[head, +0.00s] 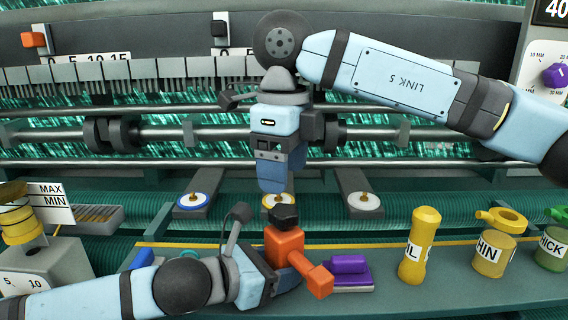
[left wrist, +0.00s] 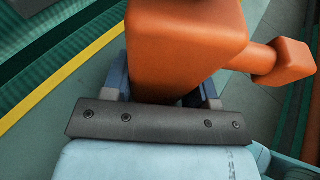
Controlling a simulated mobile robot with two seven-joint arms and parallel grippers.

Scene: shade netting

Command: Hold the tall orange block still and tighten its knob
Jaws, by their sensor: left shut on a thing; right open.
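The tall orange block (head: 284,246) stands on the green bench with a black knob (head: 284,216) on top. An orange side arm with a blocky end (head: 320,281) sticks out to its lower right; this end also shows in the left wrist view (left wrist: 285,62). My left gripper (head: 279,276) is shut on the block's lower part from the left. In the left wrist view the block (left wrist: 185,40) sits between the fingers, and its top is cut off. My right gripper (head: 272,182) points down, open and empty, just above the black knob in the picture.
A purple block (head: 349,265) lies close to the right of the orange block. A yellow bottle (head: 419,245), a yellow can (head: 492,245) and a green can (head: 552,245) stand further right. Machine rollers and bars (head: 380,135) cross behind. A blue piece (head: 142,259) lies at left.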

